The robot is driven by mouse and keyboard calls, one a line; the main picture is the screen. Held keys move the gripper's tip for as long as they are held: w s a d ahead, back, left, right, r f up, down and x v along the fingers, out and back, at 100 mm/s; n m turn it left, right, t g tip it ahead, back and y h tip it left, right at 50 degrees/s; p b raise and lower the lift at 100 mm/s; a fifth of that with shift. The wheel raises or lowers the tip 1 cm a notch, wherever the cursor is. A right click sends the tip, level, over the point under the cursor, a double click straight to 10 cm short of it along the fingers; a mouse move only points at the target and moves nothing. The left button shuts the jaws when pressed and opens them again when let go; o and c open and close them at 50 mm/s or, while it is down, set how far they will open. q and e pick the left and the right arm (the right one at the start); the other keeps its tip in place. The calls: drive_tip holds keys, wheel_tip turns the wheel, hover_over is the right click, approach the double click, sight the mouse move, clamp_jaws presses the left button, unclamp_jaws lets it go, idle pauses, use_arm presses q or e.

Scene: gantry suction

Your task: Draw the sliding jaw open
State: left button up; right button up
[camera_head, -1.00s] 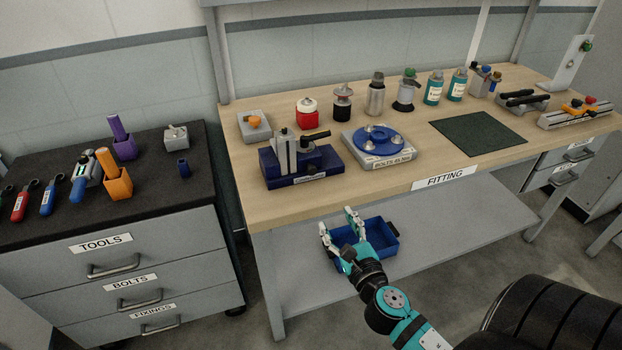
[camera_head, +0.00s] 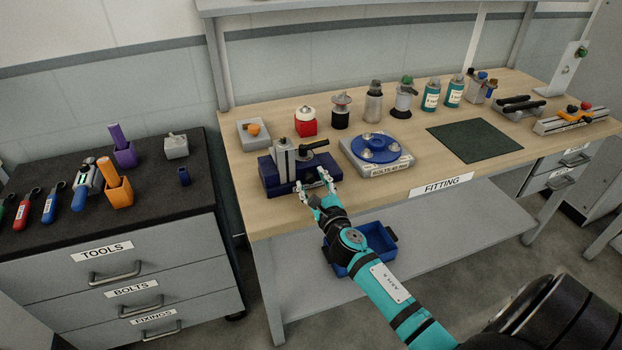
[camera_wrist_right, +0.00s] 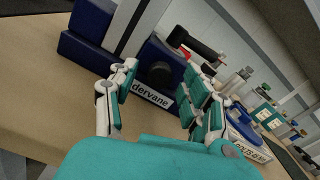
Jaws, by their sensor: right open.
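The blue vise-like fixture (camera_head: 270,178) sits at the front left of the bench, with grey upright jaw plates (camera_head: 284,160) and a black lever handle (camera_head: 315,145). I cannot tell which plate slides. My right gripper (camera_head: 314,184) is open and empty at the fixture's front right side. In the right wrist view, the open fingers (camera_wrist_right: 158,85) point at the fixture's blue front (camera_wrist_right: 90,22), with a round black knob (camera_wrist_right: 159,74) showing between them. A label partly reading "dervane" lies below the knob. Contact cannot be told. My left gripper is out of view.
A blue turntable on a grey base (camera_head: 375,150) stands just right of the fixture. A grey block with an orange knob (camera_head: 253,132) and a red-bodied container (camera_head: 305,122) stand behind. A blue bin (camera_head: 382,240) sits on the shelf below. The dark green mat (camera_head: 474,140) is bare.

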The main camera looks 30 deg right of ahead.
drive_tip(key=shift+x, duration=0.75)
clamp_jaws()
